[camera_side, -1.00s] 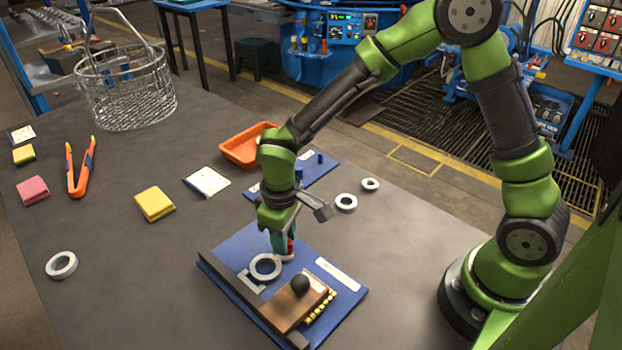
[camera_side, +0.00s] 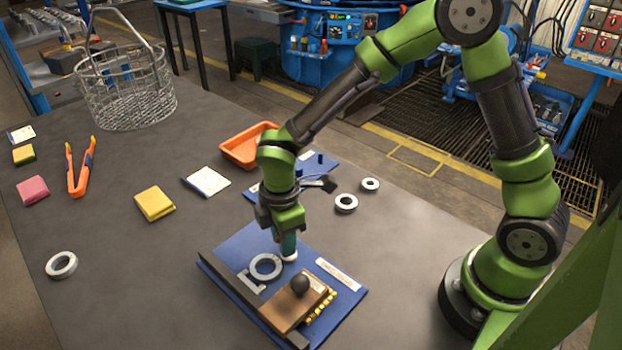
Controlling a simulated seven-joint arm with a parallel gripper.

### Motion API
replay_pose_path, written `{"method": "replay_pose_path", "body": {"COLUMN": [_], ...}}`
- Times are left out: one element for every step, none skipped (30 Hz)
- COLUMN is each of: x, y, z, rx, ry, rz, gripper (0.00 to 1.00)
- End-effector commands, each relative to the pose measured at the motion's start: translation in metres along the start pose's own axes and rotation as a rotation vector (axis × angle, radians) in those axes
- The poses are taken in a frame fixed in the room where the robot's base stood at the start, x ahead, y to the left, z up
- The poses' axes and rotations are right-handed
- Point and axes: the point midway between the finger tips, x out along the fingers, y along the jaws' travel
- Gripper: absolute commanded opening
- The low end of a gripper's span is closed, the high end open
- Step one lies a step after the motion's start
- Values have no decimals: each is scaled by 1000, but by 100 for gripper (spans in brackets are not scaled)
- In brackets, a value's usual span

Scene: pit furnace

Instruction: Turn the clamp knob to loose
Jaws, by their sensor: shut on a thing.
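My gripper (camera_side: 288,252) points down at the far edge of a blue plate (camera_side: 232,243). Its fingers are shut on the clamp knob, which they hide almost entirely. A grey metal ring with a flat tab (camera_side: 266,266) lies on the plate, just left of the fingertips. In front of it on the plate, a brown block (camera_side: 287,311) carries a black ball (camera_side: 300,284), and a row of small yellow pieces (camera_side: 321,308) runs along its right side. A dark bar (camera_side: 240,292) runs along the plate's left edge.
Behind my gripper are a second blue plate (camera_side: 316,167) and an orange tray (camera_side: 244,147). Loose rings (camera_side: 346,203) lie to the right.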

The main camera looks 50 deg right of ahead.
Motion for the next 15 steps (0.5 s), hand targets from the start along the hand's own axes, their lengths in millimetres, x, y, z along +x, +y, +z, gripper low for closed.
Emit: {"method": "replay_pose_path", "body": {"x": [2,2,2,2,2,2,2,2,2,2,2,2,2,2,2], "y": [-4,-4,-4,-4,-4,-5,-5,-5,-5,-5,-5,-4,-4,-4,-4], "z": [3,3,4,4,4,4,4,4,4,4,4,4,5,5,5], "rx": [-40,-68,-107,-135,-163,-202,-230,-258,-295,-323,-351,-388,-417,-445,-483], "ry": [-12,-12,-11,-11,-11,-11,-11,-11,-10,-10,-10,-10,-10,-10,-10], "rz": [-13,-14,-14,-14,-14,-14,-14,-15,-15,-15,-15,-16,-16,-16,-16], "gripper": [0,0,0,0,0,0,0,0,0,0,0,0,0,0,0]}}
